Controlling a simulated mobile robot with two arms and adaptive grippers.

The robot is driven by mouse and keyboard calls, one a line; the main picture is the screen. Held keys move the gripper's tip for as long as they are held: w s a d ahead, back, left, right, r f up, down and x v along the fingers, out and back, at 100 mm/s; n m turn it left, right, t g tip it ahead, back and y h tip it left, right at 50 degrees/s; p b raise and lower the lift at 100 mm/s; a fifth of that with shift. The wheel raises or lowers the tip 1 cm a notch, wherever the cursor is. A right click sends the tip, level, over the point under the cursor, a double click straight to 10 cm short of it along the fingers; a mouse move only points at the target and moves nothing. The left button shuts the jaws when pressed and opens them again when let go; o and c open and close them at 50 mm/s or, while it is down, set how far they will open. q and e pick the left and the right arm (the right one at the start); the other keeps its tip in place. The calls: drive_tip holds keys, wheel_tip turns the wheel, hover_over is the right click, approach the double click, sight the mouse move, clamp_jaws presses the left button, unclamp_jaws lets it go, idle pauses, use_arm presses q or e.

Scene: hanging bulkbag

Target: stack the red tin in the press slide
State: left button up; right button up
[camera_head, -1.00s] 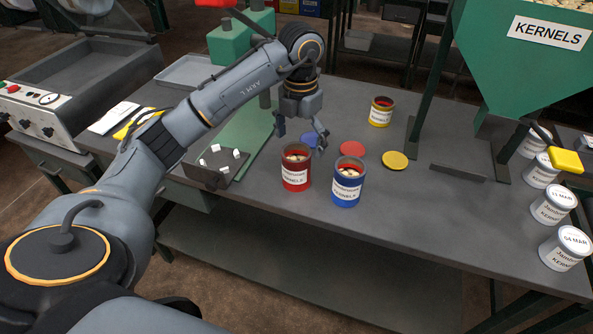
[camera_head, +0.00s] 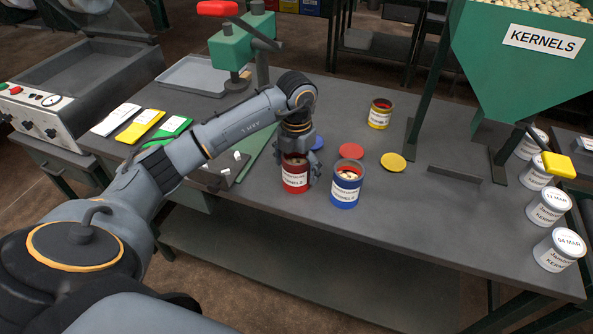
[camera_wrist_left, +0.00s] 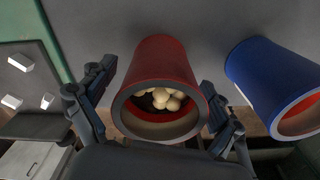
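The red tin (camera_head: 295,178), labelled and open at the top, stands upright on the table and holds pale kernels. It also shows in the wrist view (camera_wrist_left: 165,62). My left gripper (camera_head: 299,163) is lowered over it, with one finger on each side; in the wrist view the fingers (camera_wrist_left: 160,105) look spread, with small gaps to the tin wall. The green press (camera_head: 232,48) with its red handle stands behind my arm. Its green slide (camera_head: 256,152) is partly hidden by my arm. My right gripper is not in view.
A blue tin (camera_head: 345,188) stands close to the right of the red tin. A yellow tin (camera_head: 379,115) stands behind. Red (camera_head: 351,151), yellow (camera_head: 393,162) and blue (camera_head: 317,143) lids lie nearby. The green hopper (camera_head: 515,70) stands right, beside several white tins (camera_head: 548,206).

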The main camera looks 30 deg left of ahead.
use_arm(q)
drive_tip(key=c, duration=1.3)
drive_tip(key=shift+r, duration=0.1)
